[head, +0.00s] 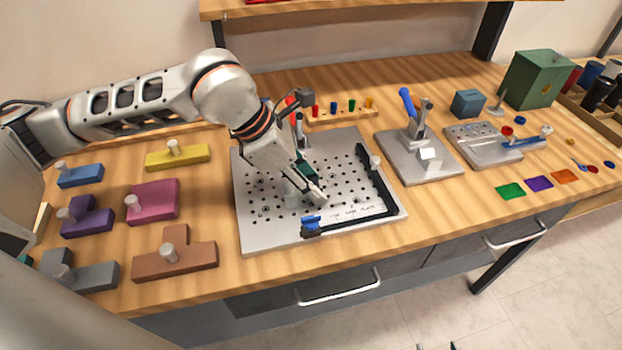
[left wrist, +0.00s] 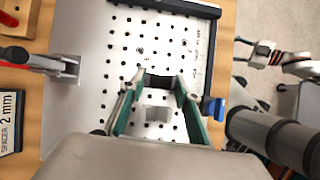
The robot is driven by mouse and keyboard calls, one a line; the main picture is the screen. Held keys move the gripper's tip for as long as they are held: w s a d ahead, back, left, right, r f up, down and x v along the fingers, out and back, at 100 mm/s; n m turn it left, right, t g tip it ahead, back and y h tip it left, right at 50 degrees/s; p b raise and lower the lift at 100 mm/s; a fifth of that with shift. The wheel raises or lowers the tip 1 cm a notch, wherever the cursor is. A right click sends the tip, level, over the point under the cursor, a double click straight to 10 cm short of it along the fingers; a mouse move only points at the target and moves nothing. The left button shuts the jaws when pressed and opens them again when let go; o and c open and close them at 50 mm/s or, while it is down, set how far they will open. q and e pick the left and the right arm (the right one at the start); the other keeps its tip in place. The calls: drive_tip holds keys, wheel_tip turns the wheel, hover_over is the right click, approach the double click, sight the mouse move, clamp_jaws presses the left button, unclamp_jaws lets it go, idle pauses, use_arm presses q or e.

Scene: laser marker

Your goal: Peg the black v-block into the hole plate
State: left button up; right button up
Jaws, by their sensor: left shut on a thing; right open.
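The hole plate (head: 262,225) is a grey metal plate with rows of holes, lying on the bench; it also fills the middle of the left wrist view (left wrist: 95,100). My left gripper (head: 312,190) is low over the plate's middle. In the left wrist view its fingers (left wrist: 157,86) are closed on a dark piece (left wrist: 160,81), apparently the black v-block. Its underside and any contact with the holes are hidden. In the head view the fingers hide most of it. My right gripper (head: 436,347) shows only as two fingertips, apart and empty, at the bottom edge.
A black L-shaped fence (head: 382,190) borders the plate's right and front, with a blue clamp (head: 311,221) at its front corner. A toggle clamp (left wrist: 50,65) stands on the plate's rear. Several coloured knobbed blocks lie left; a press (head: 420,145) stands right.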

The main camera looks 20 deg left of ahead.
use_arm(q)
drive_tip(key=shift+f, duration=0.1)
drive_tip(key=o, duration=1.2)
drive_tip(key=v, duration=1.2)
